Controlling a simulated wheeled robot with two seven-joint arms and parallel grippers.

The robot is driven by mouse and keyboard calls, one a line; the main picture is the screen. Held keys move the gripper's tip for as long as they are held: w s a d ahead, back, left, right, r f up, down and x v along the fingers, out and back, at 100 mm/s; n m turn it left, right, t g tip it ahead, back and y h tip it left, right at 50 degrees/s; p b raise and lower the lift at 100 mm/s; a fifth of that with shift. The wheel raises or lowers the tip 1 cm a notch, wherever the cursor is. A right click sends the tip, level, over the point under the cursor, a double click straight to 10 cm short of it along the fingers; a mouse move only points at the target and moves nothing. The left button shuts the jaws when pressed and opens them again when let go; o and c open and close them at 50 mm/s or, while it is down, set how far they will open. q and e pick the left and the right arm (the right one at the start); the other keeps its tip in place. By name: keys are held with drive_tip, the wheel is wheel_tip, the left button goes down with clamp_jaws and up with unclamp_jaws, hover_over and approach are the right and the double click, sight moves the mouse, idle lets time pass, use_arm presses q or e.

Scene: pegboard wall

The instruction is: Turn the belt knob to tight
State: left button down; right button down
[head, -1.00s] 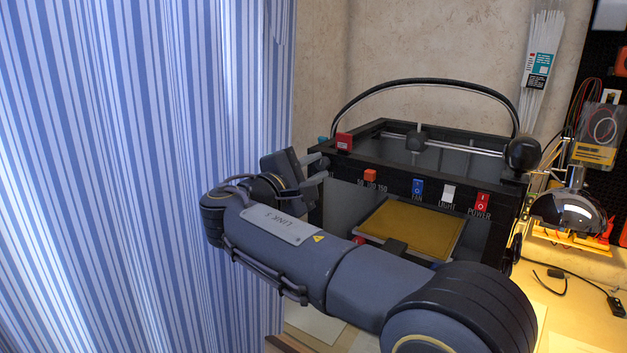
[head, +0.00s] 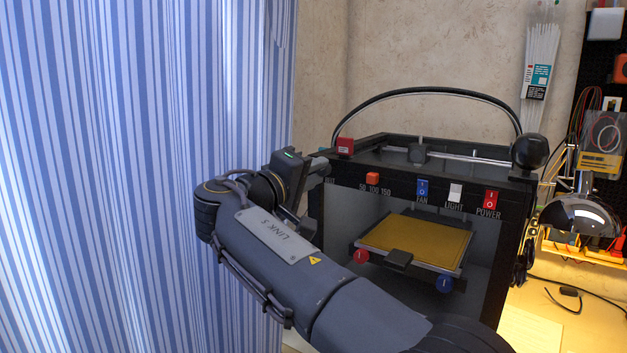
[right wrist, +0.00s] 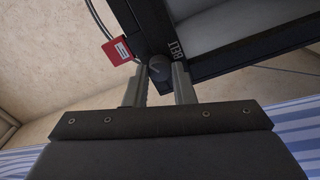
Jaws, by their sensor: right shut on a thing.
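The belt knob (right wrist: 158,68) is a small dark round knob on the black frame of the printer, beside the BELT lettering in the right wrist view. My right gripper (right wrist: 159,80) is shut on it, with one finger on each side. In the head view my right gripper (head: 318,166) is at the printer's upper left front corner, and the knob is hidden there behind the fingers and arm. The black printer (head: 400,153) stands right of the curtain. I cannot make out the knob's pointer or a tight mark. My left gripper is not in view.
The front bar carries an orange slider (head: 372,178), a blue FAN switch (head: 422,190), a white LIGHT switch (head: 455,192) and a red POWER switch (head: 490,199). A red box (head: 345,146) is near the gripper. A striped curtain (head: 120,170) fills the left.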

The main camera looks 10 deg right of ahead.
drive_tip(key=shift+f+m, duration=0.1)
drive_tip(key=shift+m, duration=0.2)
drive_tip(key=c, duration=1.2)
unclamp_jaws()
drive_tip(key=v, duration=0.7)
drive_tip(key=shift+s+a, duration=0.25)
drive_tip(key=shift+a, duration=0.05)
